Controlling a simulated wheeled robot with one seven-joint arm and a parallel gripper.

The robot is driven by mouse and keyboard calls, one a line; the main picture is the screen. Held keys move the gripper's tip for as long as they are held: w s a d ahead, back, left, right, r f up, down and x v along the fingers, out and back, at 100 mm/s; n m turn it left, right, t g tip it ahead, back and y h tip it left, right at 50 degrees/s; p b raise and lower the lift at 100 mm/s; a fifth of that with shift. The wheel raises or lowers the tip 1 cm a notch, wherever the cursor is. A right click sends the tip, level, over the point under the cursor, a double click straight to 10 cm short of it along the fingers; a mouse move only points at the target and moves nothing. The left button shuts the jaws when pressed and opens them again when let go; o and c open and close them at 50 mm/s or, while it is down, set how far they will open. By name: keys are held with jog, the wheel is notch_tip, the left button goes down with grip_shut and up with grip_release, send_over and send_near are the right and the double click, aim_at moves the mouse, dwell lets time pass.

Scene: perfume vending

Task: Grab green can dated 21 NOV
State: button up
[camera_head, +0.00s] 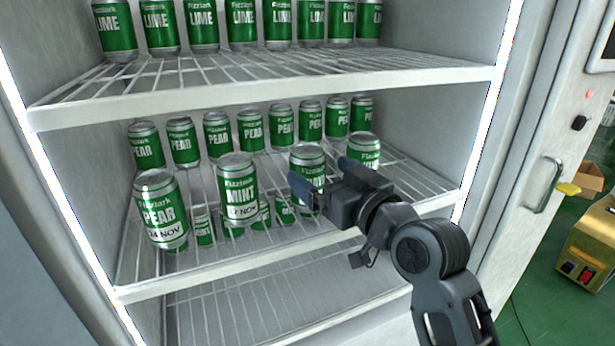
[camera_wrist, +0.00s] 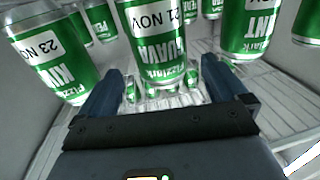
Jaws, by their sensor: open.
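Green-and-white cans stand in the front row of the middle shelf (camera_head: 200,271). The guava can (camera_head: 308,158) is partly hidden behind my gripper (camera_head: 321,180) in the head view. In the wrist view, which is upside down, the guava can (camera_wrist: 155,45) is centred ahead of my open gripper (camera_wrist: 165,75). Its date label is cut by the frame edge; it ends in NOV and its day looks like 21 or 22. No can is gripped. The kiwi can (camera_wrist: 58,62), dated 23 NOV, and a mint can (camera_wrist: 250,28) stand on either side.
In the head view a pear can (camera_head: 160,208) and the mint can (camera_head: 237,185), dated 17 NOV, stand to the left. Another can (camera_head: 364,148) stands right. A row of pear cans (camera_head: 251,131) stands behind. The upper shelf (camera_head: 270,84) holds lime cans.

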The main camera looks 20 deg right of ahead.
aim_at(308, 161)
jog(key=w, duration=0.3)
jog(key=w+a+p, duration=0.1)
jog(key=w, duration=0.1)
jog(key=shift+w+r, duration=0.1)
jog(key=shift+r, duration=0.15)
jog(key=c, duration=1.3)
